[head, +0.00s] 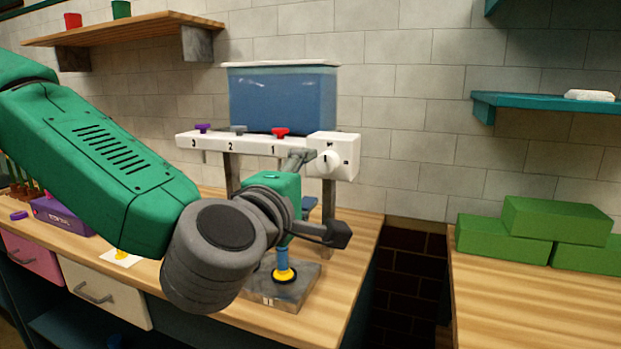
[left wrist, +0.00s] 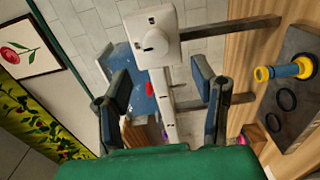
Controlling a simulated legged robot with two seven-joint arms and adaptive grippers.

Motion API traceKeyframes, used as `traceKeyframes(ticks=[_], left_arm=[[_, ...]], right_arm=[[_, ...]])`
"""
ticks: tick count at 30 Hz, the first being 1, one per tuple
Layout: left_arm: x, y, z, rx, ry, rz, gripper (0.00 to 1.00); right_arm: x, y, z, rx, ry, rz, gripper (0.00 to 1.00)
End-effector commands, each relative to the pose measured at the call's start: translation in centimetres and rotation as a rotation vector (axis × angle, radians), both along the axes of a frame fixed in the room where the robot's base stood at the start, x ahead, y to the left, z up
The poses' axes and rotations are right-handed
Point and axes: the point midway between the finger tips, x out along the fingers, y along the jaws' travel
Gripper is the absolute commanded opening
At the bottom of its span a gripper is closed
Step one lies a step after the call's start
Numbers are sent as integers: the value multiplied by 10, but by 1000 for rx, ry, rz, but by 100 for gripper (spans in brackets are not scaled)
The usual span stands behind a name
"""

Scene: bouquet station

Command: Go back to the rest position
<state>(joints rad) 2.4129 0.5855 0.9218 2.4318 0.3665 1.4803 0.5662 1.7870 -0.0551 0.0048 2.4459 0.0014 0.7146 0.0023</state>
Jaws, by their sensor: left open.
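My left gripper (head: 322,196) is in front of the water station, at the right end of its white numbered bar. It also shows in the left wrist view (left wrist: 161,72), with its two fingers spread apart and nothing held between them. Behind the fingers there are the white dial box (left wrist: 152,36) and the blue tank (left wrist: 143,95). The dial box (head: 333,156) stands just beyond the gripper in the head view. My green left arm reaches in from the left. My right gripper is not in view.
A blue and yellow piece (head: 284,267) stands on a grey slab (head: 305,285) below the gripper. The blue tank (head: 282,98) sits above the bar with purple, grey and red knobs. Green blocks (head: 555,218) lie on the right counter (head: 530,300), past a gap. A teal shelf (head: 540,105) is upper right.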

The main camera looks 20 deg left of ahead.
Motion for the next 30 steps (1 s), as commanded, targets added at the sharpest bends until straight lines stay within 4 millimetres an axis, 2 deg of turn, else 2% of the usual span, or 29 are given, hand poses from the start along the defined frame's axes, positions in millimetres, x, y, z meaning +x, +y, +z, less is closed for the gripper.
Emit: traceKeyframes(ticks=[8, 11, 14, 17, 18, 20, 21, 23, 24, 26, 27, 29, 30], left_arm=[[0, 0, -1, 2, 2, -1, 52], [2, -4, -17, 39, 31, -18, 52], [3, -13, -62, 137, 108, -66, 52], [-4, -22, -132, 285, 228, -150, 52], [-10, -25, -162, 353, 281, -193, 52], [-22, -26, -207, 451, 360, -257, 52], [-32, -25, -236, 516, 412, -305, 52], [-51, -22, -279, 611, 491, -381, 52], [-66, -18, -306, 673, 543, -432, 52], [-90, -10, -345, 765, 622, -516, 52], [-108, -3, -369, 826, 674, -574, 52], [-137, 10, -403, 915, 753, -667, 52], [-157, 20, -423, 971, 804, -732, 52]], right_arm=[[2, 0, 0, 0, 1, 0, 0], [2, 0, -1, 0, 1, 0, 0], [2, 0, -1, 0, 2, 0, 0], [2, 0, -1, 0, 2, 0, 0], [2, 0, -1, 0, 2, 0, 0], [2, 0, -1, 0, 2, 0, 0], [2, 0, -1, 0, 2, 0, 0], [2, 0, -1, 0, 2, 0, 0], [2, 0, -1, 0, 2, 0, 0], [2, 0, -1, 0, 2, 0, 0], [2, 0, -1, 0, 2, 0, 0], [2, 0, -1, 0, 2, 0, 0], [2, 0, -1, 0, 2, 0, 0]])
